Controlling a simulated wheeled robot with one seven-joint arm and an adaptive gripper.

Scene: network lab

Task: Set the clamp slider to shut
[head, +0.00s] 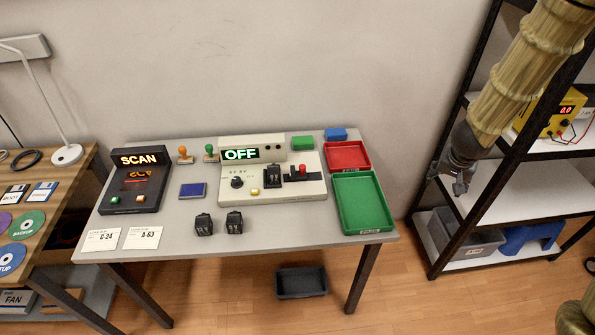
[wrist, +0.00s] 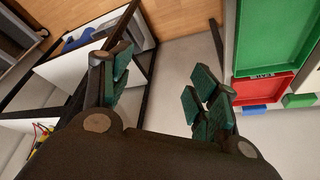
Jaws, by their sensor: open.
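A beige test unit (head: 289,190) stands on the grey table, with a display reading OFF (head: 240,154). On its right side is a slider with a red knob (head: 302,169) on a black base, which looks like the clamp slider. I cannot tell from here which end it is at. A black block (head: 273,174) sits upright in the unit just left of the slider. My gripper (head: 455,186) hangs well to the right of the table, in front of the shelf. In the wrist view my gripper (wrist: 160,88) is open, with nothing between its green-padded fingers.
A green tray (head: 387,227) and a red tray (head: 349,168) lie right of the unit. A SCAN device (head: 144,204) stands at left. Two black blocks (head: 204,225) sit in front of the unit. A black-framed shelf (head: 515,190) is beside my gripper.

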